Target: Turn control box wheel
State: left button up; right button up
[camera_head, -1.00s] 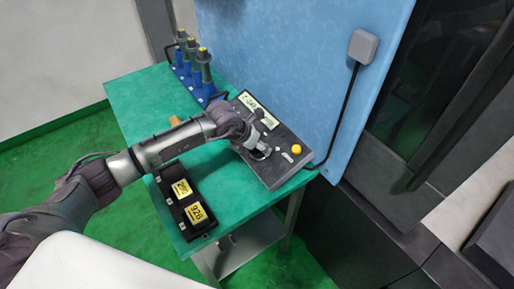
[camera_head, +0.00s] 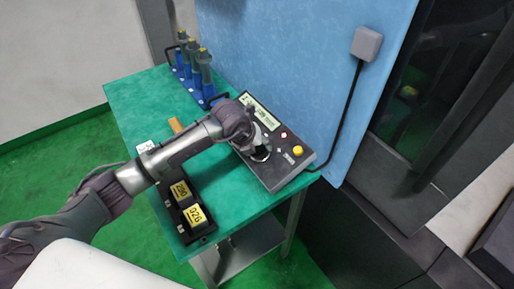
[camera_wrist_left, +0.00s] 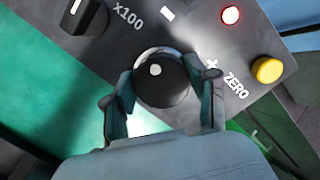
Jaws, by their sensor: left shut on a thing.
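The control box (camera_head: 296,166) is a dark slanted panel on the green table, with a display (camera_head: 262,112) at its top and a yellow button (camera_head: 298,150). In the left wrist view the dark round wheel (camera_wrist_left: 162,78) sits on the box (camera_wrist_left: 200,32) between my left gripper's (camera_wrist_left: 166,92) two fingers. The gripper is shut on it, one finger at each side. My right gripper is out of view.
The green table (camera_head: 232,187) also bears a black tray (camera_head: 203,240) with yellow-labelled blocks (camera_head: 195,214) and a blue rack of several tools (camera_head: 203,72). A blue wall panel (camera_head: 285,60) stands behind. A black cable (camera_head: 346,112) hangs beside the box.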

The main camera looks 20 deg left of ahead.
pick_arm(q)
jog(key=shift+s+d+f, duration=0.15)
jog(key=shift+s+f, duration=0.1)
jog(key=shift+f, duration=0.15)
jog(key=o, duration=0.9)
jog(key=shift+c, duration=0.2)
jog(key=shift+o, duration=1.3)
jog(key=shift+w, duration=0.3)
jog(key=v, duration=1.2)
jog(key=shift+r, duration=0.15)
